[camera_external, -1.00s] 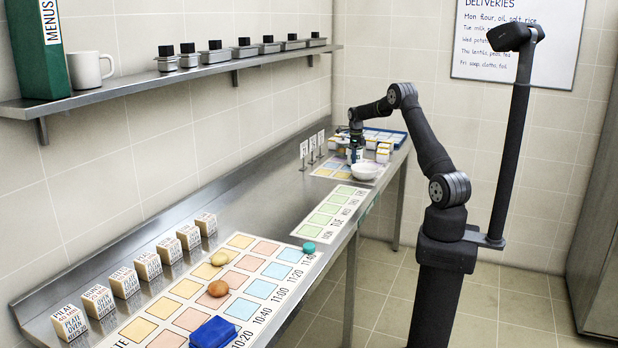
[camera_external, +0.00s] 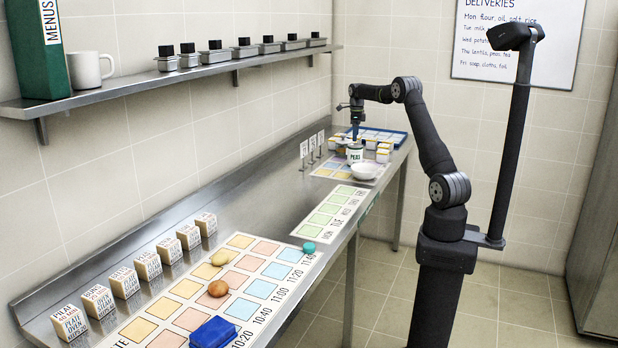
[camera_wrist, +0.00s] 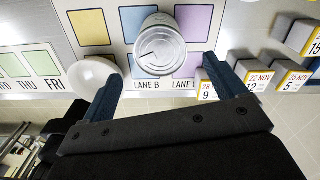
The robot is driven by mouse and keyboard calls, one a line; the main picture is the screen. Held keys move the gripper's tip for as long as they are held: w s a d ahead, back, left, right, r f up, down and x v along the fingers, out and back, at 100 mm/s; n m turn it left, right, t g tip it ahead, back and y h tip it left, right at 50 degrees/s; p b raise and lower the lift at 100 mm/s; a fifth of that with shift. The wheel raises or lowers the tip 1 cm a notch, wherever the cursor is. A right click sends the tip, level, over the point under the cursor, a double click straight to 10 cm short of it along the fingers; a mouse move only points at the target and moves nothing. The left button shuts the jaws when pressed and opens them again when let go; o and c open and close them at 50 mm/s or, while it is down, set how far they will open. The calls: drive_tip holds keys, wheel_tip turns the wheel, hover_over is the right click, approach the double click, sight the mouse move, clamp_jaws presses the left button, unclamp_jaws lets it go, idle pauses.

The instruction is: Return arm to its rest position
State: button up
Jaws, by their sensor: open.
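My gripper (camera_external: 355,133) is raised above the far end of the counter in the external view, with its fingers pointing down. In the wrist view my gripper (camera_wrist: 165,85) shows two blue fingers spread wide apart, open and empty. A can labelled PEAS (camera_external: 355,154) stands upright below it on the lane mat. The can's round metal top (camera_wrist: 160,50) shows beyond the fingers in the wrist view, at the LANE B label, apart from the fingers.
A white bowl (camera_external: 365,171) stands beside the can. Small dated boxes (camera_wrist: 255,80) stand to the right in the wrist view. A blue-edged tray (camera_external: 392,136) lies behind. Number signs (camera_external: 312,148) stand left of the can. A wall shelf (camera_external: 205,72) runs along the left.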

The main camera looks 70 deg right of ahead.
sight(355, 145)
drive_tip(key=shift+r, duration=0.5)
drive_tip(key=shift+f, duration=0.1)
wheel_tip(355, 145, down, 12)
drive_tip(key=shift+r, duration=2)
